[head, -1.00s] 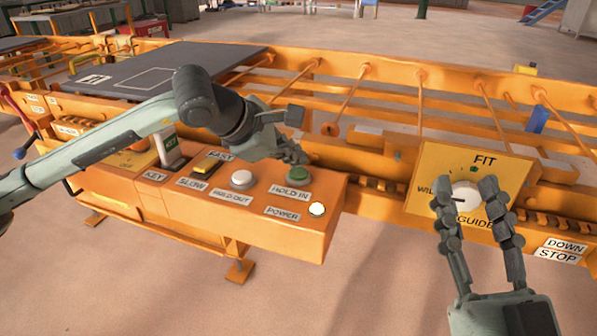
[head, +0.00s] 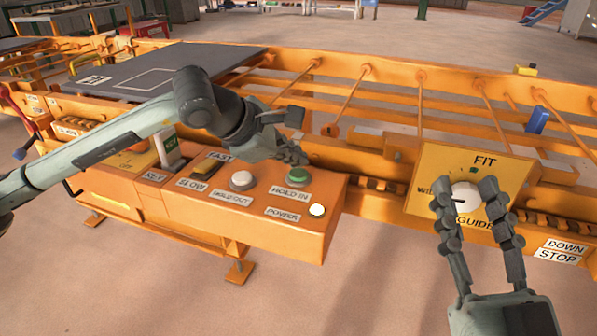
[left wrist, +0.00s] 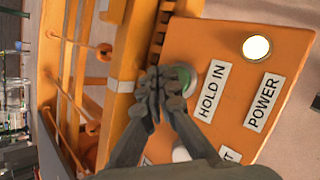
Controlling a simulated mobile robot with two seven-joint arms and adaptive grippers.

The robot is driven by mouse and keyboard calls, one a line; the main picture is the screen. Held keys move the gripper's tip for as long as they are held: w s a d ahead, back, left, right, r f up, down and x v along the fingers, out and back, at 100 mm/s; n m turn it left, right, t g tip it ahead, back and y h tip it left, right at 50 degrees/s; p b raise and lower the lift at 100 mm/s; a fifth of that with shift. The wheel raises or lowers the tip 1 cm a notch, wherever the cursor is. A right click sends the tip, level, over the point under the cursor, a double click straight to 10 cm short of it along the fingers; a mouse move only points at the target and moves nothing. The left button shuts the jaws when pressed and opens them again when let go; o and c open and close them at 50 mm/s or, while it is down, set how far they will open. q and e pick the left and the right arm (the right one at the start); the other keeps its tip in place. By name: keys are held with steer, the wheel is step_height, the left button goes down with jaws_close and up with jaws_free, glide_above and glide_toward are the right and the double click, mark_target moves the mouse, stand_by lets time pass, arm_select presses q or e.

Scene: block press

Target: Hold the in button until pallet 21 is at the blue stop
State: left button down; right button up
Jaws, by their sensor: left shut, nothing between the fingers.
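The pallet, a grey plate (head: 200,58) with a small number label (head: 95,80) too small to read surely, lies on the conveyor at the back left. The blue stop (head: 537,120) stands on the conveyor at the right, well apart from it. The green HOLD IN button (head: 299,174) is on the orange control box. My left gripper (head: 294,154) is shut and empty, its fingertips at the button's far side; in the left wrist view they partly cover the button (left wrist: 186,74). I cannot tell whether they touch it. My right gripper (head: 466,186) is open in front of the white GUIDE knob (head: 466,196).
The conveyor rollers between pallet and blue stop look clear.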

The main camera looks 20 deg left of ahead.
mark_target(296, 174)
arm_select(q)
steer(key=shift+f, duration=0.1)
steer(key=shift+f+b, duration=0.35)
steer(key=shift+b, duration=0.4)
steer(key=shift+f+b, duration=0.55)
steer(key=shift+b, duration=0.15)
stand_by(0.5)
stand_by(4.5)
steer(key=shift+r+p, duration=0.45)
steer(key=shift+r, duration=0.55)
steer(key=shift+r+p, duration=1.3)
steer(key=shift+r, duration=1.2)
